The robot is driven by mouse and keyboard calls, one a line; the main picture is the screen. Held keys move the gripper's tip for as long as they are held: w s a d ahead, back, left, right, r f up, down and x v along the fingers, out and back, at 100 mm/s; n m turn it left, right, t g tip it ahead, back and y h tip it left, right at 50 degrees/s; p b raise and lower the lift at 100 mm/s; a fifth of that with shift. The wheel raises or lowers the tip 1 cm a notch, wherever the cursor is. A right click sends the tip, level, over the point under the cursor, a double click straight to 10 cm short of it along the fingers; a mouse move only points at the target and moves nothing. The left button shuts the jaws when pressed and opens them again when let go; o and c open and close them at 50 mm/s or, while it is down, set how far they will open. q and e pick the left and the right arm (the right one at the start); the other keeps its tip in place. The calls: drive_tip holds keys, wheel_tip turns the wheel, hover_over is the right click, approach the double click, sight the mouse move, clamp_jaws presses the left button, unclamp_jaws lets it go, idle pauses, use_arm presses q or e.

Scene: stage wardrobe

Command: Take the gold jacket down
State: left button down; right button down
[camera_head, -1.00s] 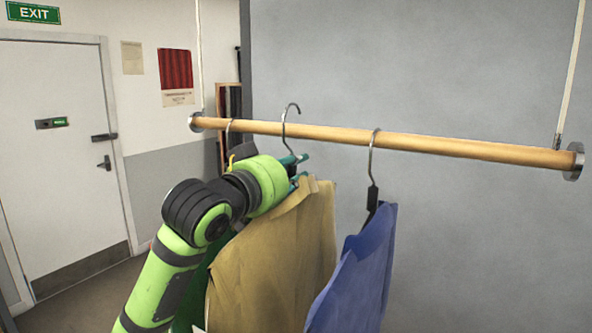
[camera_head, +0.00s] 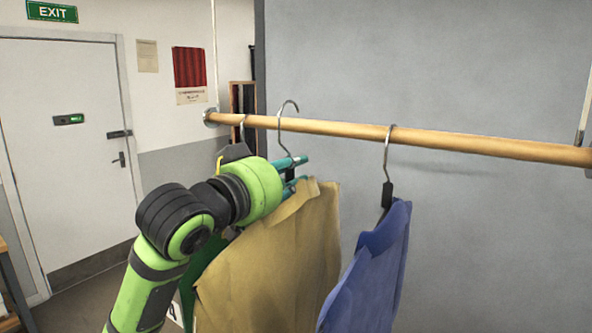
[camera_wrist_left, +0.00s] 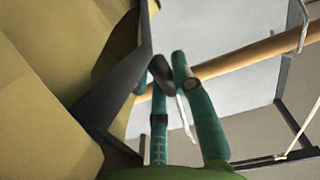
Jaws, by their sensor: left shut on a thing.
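The gold jacket (camera_head: 270,250) hangs from a dark hanger with a metal hook (camera_head: 282,125). The hook's top stands clearly above the wooden rail (camera_head: 340,131) and appears in front of it; I cannot tell whether they touch. My left gripper (camera_head: 296,168) is shut on the hanger near its neck, above the jacket's collar. The left wrist view shows its teal fingers (camera_wrist_left: 172,75) at the dark hanger (camera_wrist_left: 118,90), with gold cloth (camera_wrist_left: 40,110) to the left. The rail (camera_wrist_left: 245,58) passes behind the fingers there. My right gripper is not in view.
A blue garment (camera_head: 370,265) hangs on the rail to the right, close to the gold jacket. A green garment (camera_head: 192,280) is partly hidden behind my left arm. A grey wall (camera_head: 480,230) stands behind the rail. A white door (camera_head: 70,160) is at left.

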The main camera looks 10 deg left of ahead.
use_arm(q)
drive_tip(key=shift+v, duration=1.6)
drive_tip(key=shift+w, duration=0.1)
